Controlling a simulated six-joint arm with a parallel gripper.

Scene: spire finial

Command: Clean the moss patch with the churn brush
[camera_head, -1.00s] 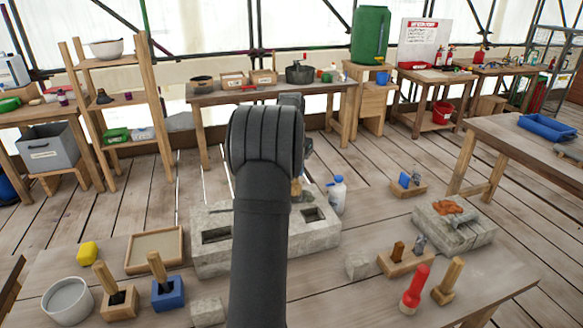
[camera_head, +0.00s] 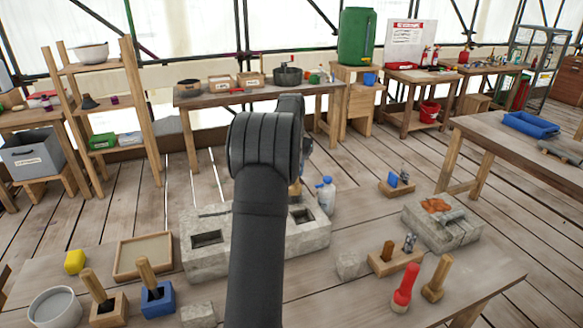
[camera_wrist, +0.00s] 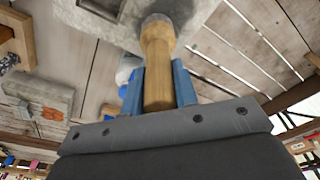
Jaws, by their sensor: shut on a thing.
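My gripper (camera_wrist: 158,88) has blue fingers shut on the wooden handle of a brush, taken to be the churn brush (camera_wrist: 157,45). The brush's pale round head is over or against a grey stone block (camera_wrist: 192,10); I cannot tell whether they touch. In the head view a little of the wooden handle (camera_head: 296,188) shows beside my dark arm, which hides most of the gripper. The stone block (camera_head: 205,265) has rectangular recesses and lies across the bench, partly behind my arm. I cannot make out the moss patch; my arm or the brush may cover it.
A shallow wooden tray (camera_head: 143,274), a blue holder (camera_head: 158,302) and a grey bowl (camera_head: 54,308) are at left.

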